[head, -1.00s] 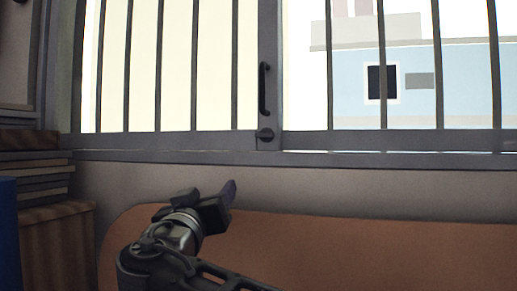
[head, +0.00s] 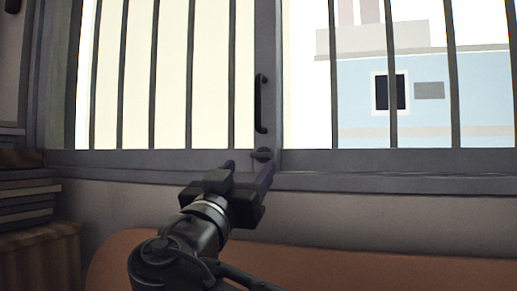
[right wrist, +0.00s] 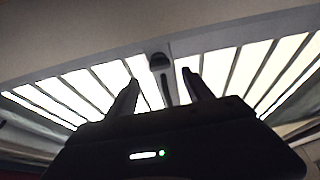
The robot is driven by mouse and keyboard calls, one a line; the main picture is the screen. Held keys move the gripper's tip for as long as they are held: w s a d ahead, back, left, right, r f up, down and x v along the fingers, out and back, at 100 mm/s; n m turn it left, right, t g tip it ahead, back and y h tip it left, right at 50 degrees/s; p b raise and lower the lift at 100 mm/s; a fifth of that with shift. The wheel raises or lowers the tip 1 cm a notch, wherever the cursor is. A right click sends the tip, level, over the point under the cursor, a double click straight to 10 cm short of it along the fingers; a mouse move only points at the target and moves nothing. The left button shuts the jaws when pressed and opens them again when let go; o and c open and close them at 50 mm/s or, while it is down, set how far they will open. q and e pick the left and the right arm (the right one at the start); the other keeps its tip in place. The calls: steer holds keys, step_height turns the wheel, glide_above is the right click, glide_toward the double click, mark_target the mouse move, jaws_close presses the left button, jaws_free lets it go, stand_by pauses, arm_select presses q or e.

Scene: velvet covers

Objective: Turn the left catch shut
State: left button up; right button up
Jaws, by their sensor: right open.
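A small dark catch (head: 262,154) sits at the foot of the window's middle upright, below a long black pull handle (head: 262,103). It is the only catch in view. My right gripper (head: 248,168) is open and empty, with its fingers pointing up at the window just below the catch. In the right wrist view the catch (right wrist: 159,60) shows beyond and between the two spread fingertips (right wrist: 160,82), with a gap left. I cannot tell clearly which way the catch is turned. My left gripper is not in view.
Dark vertical bars (head: 190,75) cross the window. A grey sill (head: 380,182) runs below it. A rounded brown surface (head: 340,265) lies under the arm. A stack of books (head: 25,195) stands at the left.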

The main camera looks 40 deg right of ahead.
mark_target(260, 155)
steer(key=shift+p+x, duration=2.35)
steer(key=shift+x, duration=1)
steer(key=shift+d+f, duration=0.1)
steer(key=shift+c, duration=0.4)
jaws_close()
